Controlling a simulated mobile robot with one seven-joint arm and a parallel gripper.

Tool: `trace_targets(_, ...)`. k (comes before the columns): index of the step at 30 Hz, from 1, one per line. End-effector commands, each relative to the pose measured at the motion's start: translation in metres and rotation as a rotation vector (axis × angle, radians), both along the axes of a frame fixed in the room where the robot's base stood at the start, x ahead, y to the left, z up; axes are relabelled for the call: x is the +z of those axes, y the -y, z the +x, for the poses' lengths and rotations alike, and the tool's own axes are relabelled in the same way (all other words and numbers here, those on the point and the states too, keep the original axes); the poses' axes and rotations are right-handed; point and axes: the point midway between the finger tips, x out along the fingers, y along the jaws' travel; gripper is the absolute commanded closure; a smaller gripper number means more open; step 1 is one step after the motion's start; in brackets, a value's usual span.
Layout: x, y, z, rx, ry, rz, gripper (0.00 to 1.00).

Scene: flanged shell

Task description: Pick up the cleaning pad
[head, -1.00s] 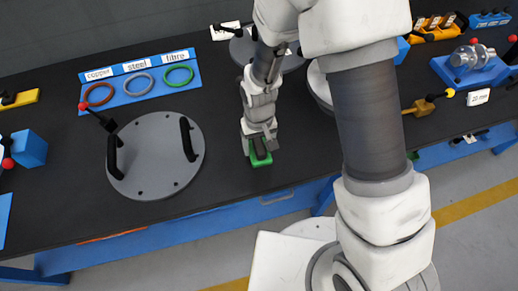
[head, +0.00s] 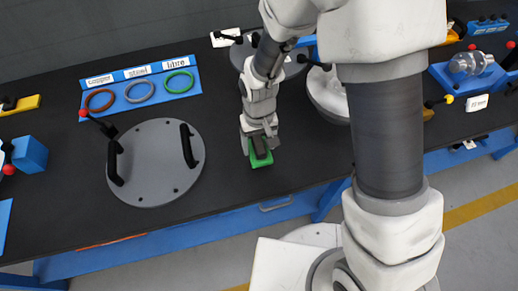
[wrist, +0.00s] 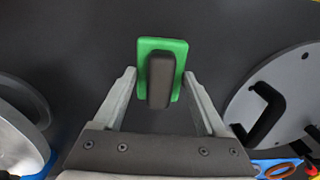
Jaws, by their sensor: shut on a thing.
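The cleaning pad (head: 262,160) is a green rectangular block with a black grip on top, near the front edge of the dark bench. It also shows in the wrist view (wrist: 151,46), straight ahead between the fingers. My gripper (head: 260,142) is right over it, pointing down. In the wrist view my gripper (wrist: 160,75) has one finger at each side of the pad, shut on it. I cannot tell whether the pad touches the bench or is slightly above it.
A grey round flange cover (head: 150,190) with two black handles lies left of the pad. Copper, steel and fibre rings sit on a blue tray (head: 140,106) behind. A round metal part (head: 328,92) stands to the right. The bench around the pad is clear.

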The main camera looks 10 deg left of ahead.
Motion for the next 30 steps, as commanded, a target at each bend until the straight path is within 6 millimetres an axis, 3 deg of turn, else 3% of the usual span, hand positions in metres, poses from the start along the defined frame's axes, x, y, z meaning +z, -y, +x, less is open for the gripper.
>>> trace_targets(6, 0.030, 0.050, 0.002, -0.008, 0.002, 0.001, 0.87)
trace_targets(15, 0.059, 0.097, 0.002, -0.004, 0.002, 0.001, 0.87)
trace_targets(21, 0.068, 0.113, 0.002, -0.002, 0.001, 0.000, 0.87)
trace_targets(30, 0.070, 0.117, 0.002, 0.001, 0.000, 0.000, 0.87)
